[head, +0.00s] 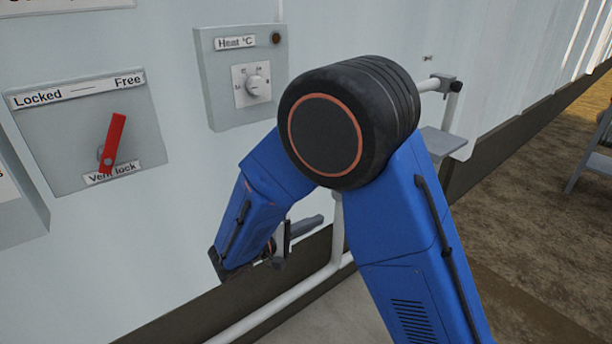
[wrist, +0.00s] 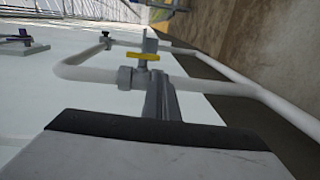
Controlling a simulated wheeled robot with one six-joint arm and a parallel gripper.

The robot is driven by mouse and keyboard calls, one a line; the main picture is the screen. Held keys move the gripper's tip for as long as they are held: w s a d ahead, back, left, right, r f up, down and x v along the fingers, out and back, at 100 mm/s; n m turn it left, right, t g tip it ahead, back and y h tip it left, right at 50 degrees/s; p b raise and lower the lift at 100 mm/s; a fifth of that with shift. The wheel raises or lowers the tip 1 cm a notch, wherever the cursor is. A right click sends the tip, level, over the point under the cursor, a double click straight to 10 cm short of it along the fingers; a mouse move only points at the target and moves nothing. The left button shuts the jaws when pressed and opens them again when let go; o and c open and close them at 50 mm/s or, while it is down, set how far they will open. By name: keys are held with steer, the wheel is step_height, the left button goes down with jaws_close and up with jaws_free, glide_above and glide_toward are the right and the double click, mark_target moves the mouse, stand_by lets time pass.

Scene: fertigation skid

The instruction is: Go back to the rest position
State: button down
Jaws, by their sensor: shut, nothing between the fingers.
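My gripper (head: 308,225) is low in front of the white wall in the head view, partly behind my blue arm. Its fingers are shut and empty. In the wrist view the shut fingers of my gripper (wrist: 163,88) point toward a grey pipe valve with a yellow handle (wrist: 142,56). The fingers overlap the white pipe (wrist: 95,72) in that picture; I cannot tell whether they touch it. The yellow handle is hidden in the head view.
A vent lock panel (head: 60,165) with a red lever (head: 112,143) and a heat panel (head: 220,90) with a round dial (head: 255,86) are on the wall. A white pipe (head: 285,302) runs low along it. A small grey shelf (head: 440,142) sticks out at right.

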steer(key=s+d+r+m+g+y, duration=0.25)
steer(key=s+d+g, duration=0.2)
steer(key=d, duration=0.55)
steer(key=s+d+r+m+g+y, duration=0.2)
steer(key=s+d+r+g, duration=0.3)
steer(key=d, duration=0.6)
steer(key=s+d+r+m+t+y, duration=0.1)
steer(key=s+y, duration=0.3)
steer(key=s, duration=0.5)
steer(key=s+d+m+t+y, duration=0.1)
steer(key=s+d+t+y, duration=0.1)
steer(key=s+y, duration=0.3)
steer(key=shift+s+r+t, duration=0.35)
steer(key=shift+s+t, duration=0.4)
steer(key=shift+s, duration=1.2)
steer(key=shift+m+y, duration=0.25)
